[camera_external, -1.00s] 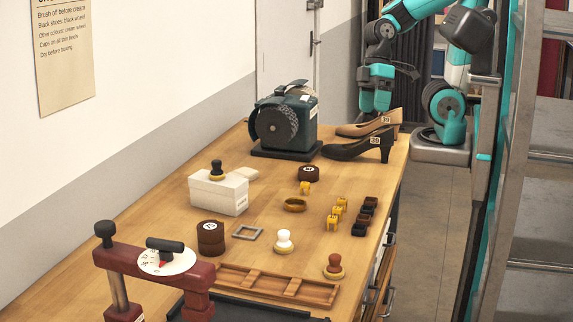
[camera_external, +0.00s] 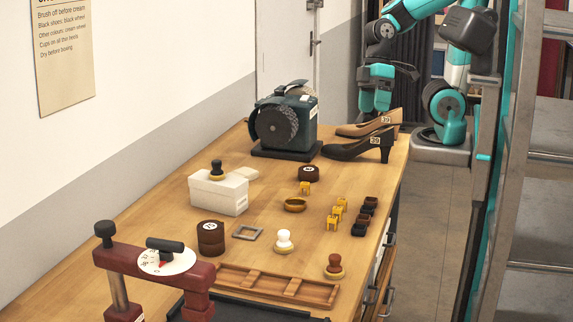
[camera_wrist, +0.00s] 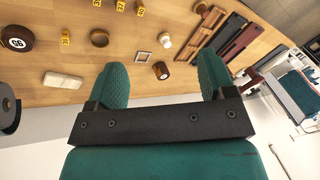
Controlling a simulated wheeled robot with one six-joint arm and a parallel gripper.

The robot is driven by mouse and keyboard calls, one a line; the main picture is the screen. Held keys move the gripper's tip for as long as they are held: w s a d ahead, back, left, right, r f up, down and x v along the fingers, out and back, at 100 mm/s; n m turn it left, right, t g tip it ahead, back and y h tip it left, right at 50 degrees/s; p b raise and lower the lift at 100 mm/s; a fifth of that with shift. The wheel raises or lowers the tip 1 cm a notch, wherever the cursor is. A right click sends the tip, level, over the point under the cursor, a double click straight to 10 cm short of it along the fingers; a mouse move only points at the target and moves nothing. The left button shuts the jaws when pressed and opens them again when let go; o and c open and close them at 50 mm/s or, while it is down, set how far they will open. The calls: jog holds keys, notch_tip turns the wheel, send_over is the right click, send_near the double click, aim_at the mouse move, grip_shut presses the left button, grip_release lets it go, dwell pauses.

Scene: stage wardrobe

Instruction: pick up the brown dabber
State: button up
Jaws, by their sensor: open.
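The brown dabber (camera_external: 334,265) stands upright on the bench near its right edge, with a reddish-brown knob on a tan base. In the wrist view a small brown and tan thing at the top edge (camera_wrist: 201,8) looks like it. My gripper (camera_wrist: 162,60) is open and empty, its two green fingers wide apart in the wrist view. In the external view my gripper (camera_external: 376,100) is at the far end of the bench, partly hidden behind the shoes and far from the dabber.
A white dabber (camera_external: 285,240) and a wooden tray (camera_external: 280,285) are near the brown dabber. A black dabber (camera_external: 217,169) stands on a white box (camera_external: 219,193). Two shoes (camera_external: 358,149) and a grinder (camera_external: 284,121) occupy the far end. A red clamp device (camera_external: 153,268) stands in front.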

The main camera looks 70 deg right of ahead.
jog(key=n+t+h+b, duration=0.1)
jog(key=n+b, duration=0.5)
jog(key=b, duration=0.2)
send_near(334, 251)
jog(key=shift+n, duration=0.3)
jog(key=x, duration=0.6)
jog(key=shift+w+f, duration=0.15)
jog(key=shift+s+p+x, duration=0.1)
jog(key=shift+p+x, duration=0.3)
jog(key=shift+x, duration=1)
jog(key=shift+s+p+x, duration=0.15)
jog(key=shift+p+x, duration=0.2)
jog(key=shift+x, duration=1.1)
jog(key=shift+a, duration=0.1)
jog(key=c, duration=0.9)
